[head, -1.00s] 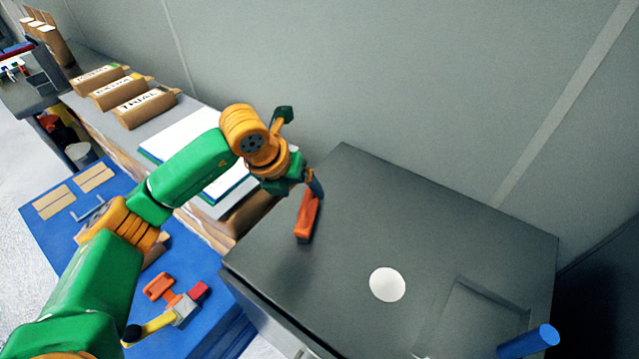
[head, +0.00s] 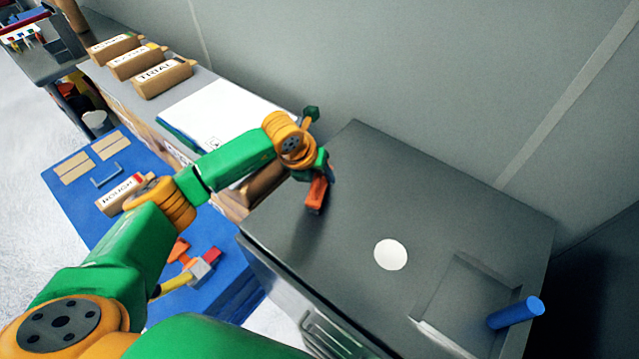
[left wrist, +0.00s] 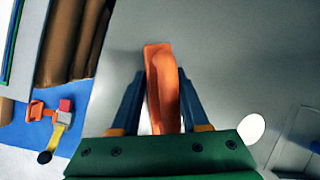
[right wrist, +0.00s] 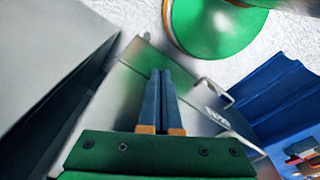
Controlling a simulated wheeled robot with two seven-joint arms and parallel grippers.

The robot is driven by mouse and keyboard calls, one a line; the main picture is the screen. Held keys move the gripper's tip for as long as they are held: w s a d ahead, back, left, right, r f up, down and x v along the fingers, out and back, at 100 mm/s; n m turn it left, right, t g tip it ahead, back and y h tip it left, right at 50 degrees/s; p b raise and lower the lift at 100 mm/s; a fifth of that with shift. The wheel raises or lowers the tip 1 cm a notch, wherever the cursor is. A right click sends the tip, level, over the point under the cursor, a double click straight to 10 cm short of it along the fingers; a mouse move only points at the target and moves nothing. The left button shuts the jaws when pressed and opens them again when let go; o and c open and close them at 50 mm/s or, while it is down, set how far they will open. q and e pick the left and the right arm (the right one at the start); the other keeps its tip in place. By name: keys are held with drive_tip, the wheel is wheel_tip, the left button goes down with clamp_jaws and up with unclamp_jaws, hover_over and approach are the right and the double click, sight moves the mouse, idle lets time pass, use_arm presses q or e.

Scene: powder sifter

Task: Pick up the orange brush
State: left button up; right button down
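The orange brush (head: 316,194) is on the dark grey top of the cabinet (head: 470,210), near its left edge. My left gripper (head: 323,170) is down over it and hides its upper end in the head view. In the left wrist view, the brush (left wrist: 161,85) lies between the two blue fingers of my left gripper (left wrist: 162,72). The fingers are apart, with narrow grey gaps showing beside the brush. My right gripper (right wrist: 160,72) is shut and empty in the right wrist view, away from the brush. It is not seen in the head view.
A white disc (head: 391,254) and a blue cylinder (head: 516,312) are on the cabinet top to the right. A blue table (head: 235,285) with small tools and a shelf with brown labelled blocks (head: 162,78) lie to the left. The wall is close behind the cabinet.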

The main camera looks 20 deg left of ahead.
use_arm(q)
drive_tip(key=shift+w, duration=0.1)
clamp_jaws()
drive_tip(key=shift+r+b, duration=0.25)
drive_tip(key=shift+b, duration=0.1)
drive_tip(key=r, duration=0.1)
drive_tip(key=r+b, duration=0.1)
drive_tip(key=r, duration=0.1)
drive_tip(key=shift+s+b, duration=0.25)
drive_tip(key=shift+b, duration=0.15)
drive_tip(key=s+r, duration=0.1)
drive_tip(key=s+r+b, duration=0.1)
drive_tip(key=r, duration=0.1)
drive_tip(key=s+r, duration=0.1)
drive_tip(key=shift+s+a+r, duration=0.25)
drive_tip(key=shift+s+a, duration=0.05)
drive_tip(key=shift+s, duration=0.05)
drive_tip(key=s+a+r+b, duration=0.1)
drive_tip(key=s+r+b, duration=0.2)
drive_tip(key=s, duration=0.6)
drive_tip(key=shift+v, duration=1.05)
drive_tip(key=shift+d, duration=0.1)
